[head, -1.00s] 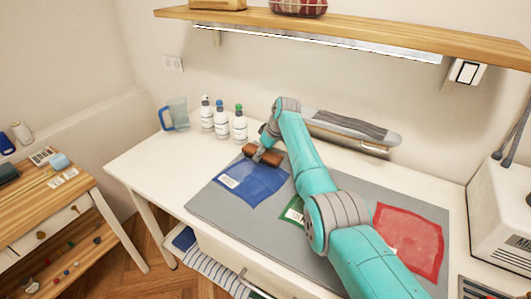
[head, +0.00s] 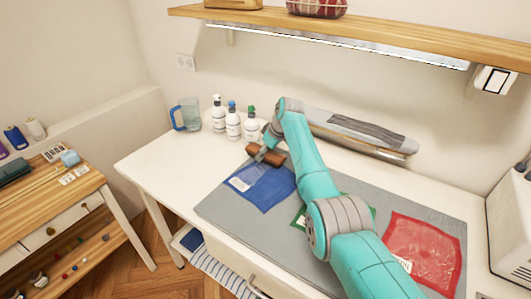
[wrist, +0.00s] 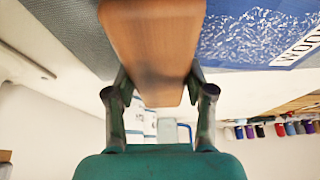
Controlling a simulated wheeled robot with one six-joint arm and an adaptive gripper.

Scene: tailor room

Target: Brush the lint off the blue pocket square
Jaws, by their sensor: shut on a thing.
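The blue pocket square (head: 265,188) lies flat on the grey mat at its left end, with a white label (head: 241,184). In the wrist view the blue cloth (wrist: 225,45) shows a patch of white lint specks (wrist: 262,33) beside a label that reads partly "WOO". My gripper (head: 260,151) is shut on a brown wooden brush (head: 272,158), at the far edge of the blue square. In the wrist view the brush (wrist: 152,45) sits between both fingers. Its bristles are hidden, so I cannot tell whether it touches the cloth.
A green cloth (head: 298,217), partly under my arm, and a red cloth (head: 425,255) lie on the grey mat (head: 225,209). Several pump bottles (head: 233,124) and a blue-handled jug (head: 188,114) stand behind left. A sleeve board (head: 360,133) lies at the back. A shelf (head: 400,36) hangs above.

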